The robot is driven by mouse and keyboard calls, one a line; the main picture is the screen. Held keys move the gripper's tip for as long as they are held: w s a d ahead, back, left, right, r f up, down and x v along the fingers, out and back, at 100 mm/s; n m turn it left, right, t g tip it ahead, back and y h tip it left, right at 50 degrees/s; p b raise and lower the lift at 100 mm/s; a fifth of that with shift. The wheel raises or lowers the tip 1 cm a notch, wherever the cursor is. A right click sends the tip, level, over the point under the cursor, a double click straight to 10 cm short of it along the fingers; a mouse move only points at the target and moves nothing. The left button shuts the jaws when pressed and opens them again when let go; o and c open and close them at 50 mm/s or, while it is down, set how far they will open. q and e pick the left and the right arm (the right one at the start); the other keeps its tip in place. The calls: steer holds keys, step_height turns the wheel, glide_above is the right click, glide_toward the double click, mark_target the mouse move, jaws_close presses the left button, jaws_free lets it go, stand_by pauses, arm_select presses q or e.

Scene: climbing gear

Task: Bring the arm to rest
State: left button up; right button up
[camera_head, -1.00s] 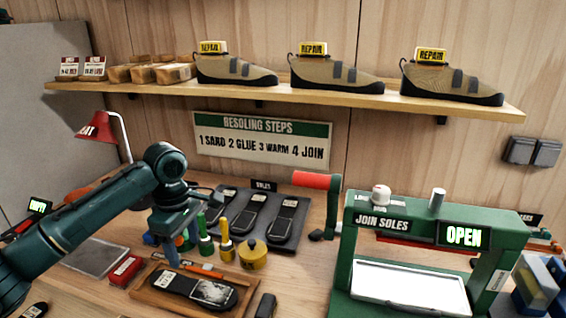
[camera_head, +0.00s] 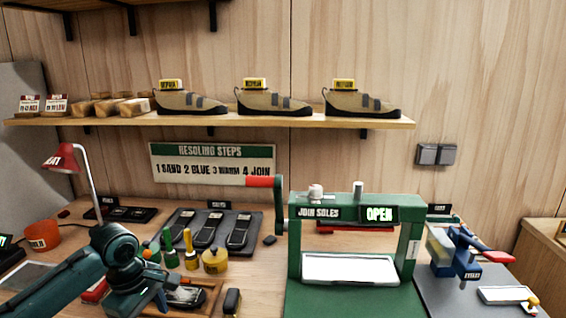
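My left arm comes in from the left edge, low over the workbench (camera_head: 262,285). Its gripper (camera_head: 158,301) points down beside a wooden tray (camera_head: 208,299) that holds a dark sole (camera_head: 186,295) with a pale patch. The arm hides part of the tray. The fingers are small and partly hidden, so I cannot tell whether they are open or shut. I see nothing clearly held in them. My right gripper is not in view.
A green sole press (camera_head: 293,243) with an OPEN sign stands right of centre. Glue pots and brushes (camera_head: 215,261), a sole rack (camera_head: 206,232) and a red lamp (camera_head: 62,158) crowd the bench. A blue clamp (camera_head: 466,255) stands at right. Shoes (camera_head: 272,101) line the shelf.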

arm_select(q)
steer(key=s+d+f+m+t+h, duration=0.25)
steer(key=d+f+m, duration=0.25)
steer(key=d+f, duration=0.25)
steer(key=s+d+f+m+t+h, duration=0.1)
steer(key=s+d+f+m+t, duration=0.1)
steer(key=s+d+f+m, duration=0.35)
steer(key=s+a+f+m+t+y, duration=0.1)
steer(key=s+f+m+t, duration=0.3)
steer(key=s, duration=0.8)
step_height(320, 180, down, 2)
steer(key=a+m, duration=0.1)
steer(key=m, duration=0.1)
steer(key=shift+f+m+y, duration=0.2)
steer(key=shift+m+y, duration=0.15)
